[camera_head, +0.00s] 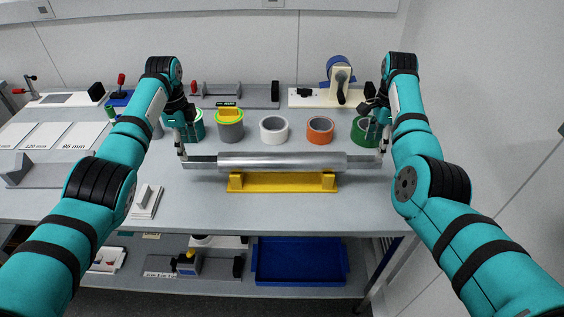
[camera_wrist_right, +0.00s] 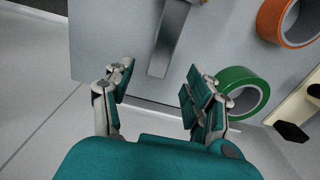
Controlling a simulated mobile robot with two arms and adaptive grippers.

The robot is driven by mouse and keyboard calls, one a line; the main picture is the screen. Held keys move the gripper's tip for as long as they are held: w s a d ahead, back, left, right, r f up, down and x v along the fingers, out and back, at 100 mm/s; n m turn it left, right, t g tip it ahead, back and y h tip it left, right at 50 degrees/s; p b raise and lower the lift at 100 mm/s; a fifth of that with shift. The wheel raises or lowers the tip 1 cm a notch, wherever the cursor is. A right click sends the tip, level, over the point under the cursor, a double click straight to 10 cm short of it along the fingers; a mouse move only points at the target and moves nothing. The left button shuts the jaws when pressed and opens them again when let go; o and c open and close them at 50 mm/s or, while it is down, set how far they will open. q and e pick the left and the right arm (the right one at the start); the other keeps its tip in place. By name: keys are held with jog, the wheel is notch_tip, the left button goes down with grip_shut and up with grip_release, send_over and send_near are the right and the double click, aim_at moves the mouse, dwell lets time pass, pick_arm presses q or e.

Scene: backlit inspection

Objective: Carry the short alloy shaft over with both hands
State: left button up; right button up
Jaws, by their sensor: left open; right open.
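The short alloy shaft (camera_head: 282,161) is a silver cylinder with thinner ends, lying crosswise over a yellow cradle (camera_head: 282,186). It appears to rest on the cradle's two posts. My left gripper (camera_head: 184,154) is open at the shaft's left end. My right gripper (camera_head: 382,151) is open at the right end. In the right wrist view, the shaft's end (camera_wrist_right: 166,45) points in between the spread fingers of my right gripper (camera_wrist_right: 158,76), with space on both sides. Whether the left fingers touch the shaft cannot be told.
Tape rolls stand behind the shaft: grey (camera_head: 230,130), white (camera_head: 274,130), orange (camera_head: 320,130) and green (camera_head: 365,132). The green roll (camera_wrist_right: 240,92) is close beside my right fingers. A grey V-block (camera_head: 40,172) lies at left. The table front (camera_head: 290,212) is clear. A blue tray (camera_head: 300,265) sits below.

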aim_at(191, 158)
pick_arm(q)
notch_tip(191, 158, down, 7)
pick_arm(e)
notch_tip(191, 158, down, 7)
jog(key=shift+f, duration=0.1)
pick_arm(q)
jog(key=shift+c, duration=0.2)
pick_arm(e)
jog(key=shift+c, duration=0.2)
pick_arm(q)
grip_shut()
pick_arm(e)
grip_shut()
pick_arm(q)
jog(key=shift+w+r, duration=0.15)
jog(key=shift+r, duration=0.15)
pick_arm(e)
jog(key=shift+w+r, duration=0.15)
jog(key=shift+r, duration=0.25)
